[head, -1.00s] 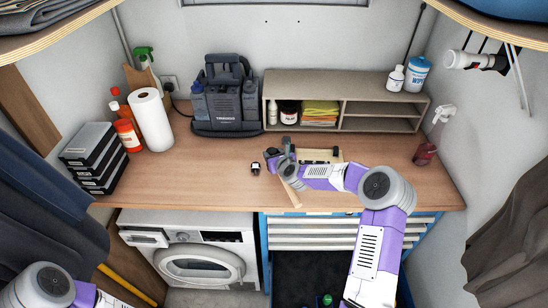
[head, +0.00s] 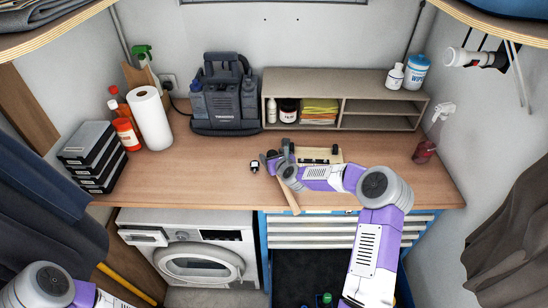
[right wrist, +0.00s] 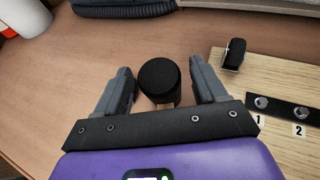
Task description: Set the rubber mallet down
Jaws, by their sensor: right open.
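The rubber mallet has a black round head (right wrist: 159,80) and a pale wooden handle, whose end (head: 291,203) shows near the front edge of the workbench (head: 220,175). My right gripper (head: 274,161) is low over the bench. In the right wrist view my right gripper (right wrist: 163,88) is open, with one finger on each side of the mallet and a gap to both. The mallet appears to lie on the bench; most of its handle is hidden by my gripper and arm. My left gripper is out of view.
A wooden board with a numbered black strip (right wrist: 285,112) lies just right of the gripper. A shelf unit (head: 375,107) and a dark tool caddy (head: 226,125) stand behind. Bench to the left is clear.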

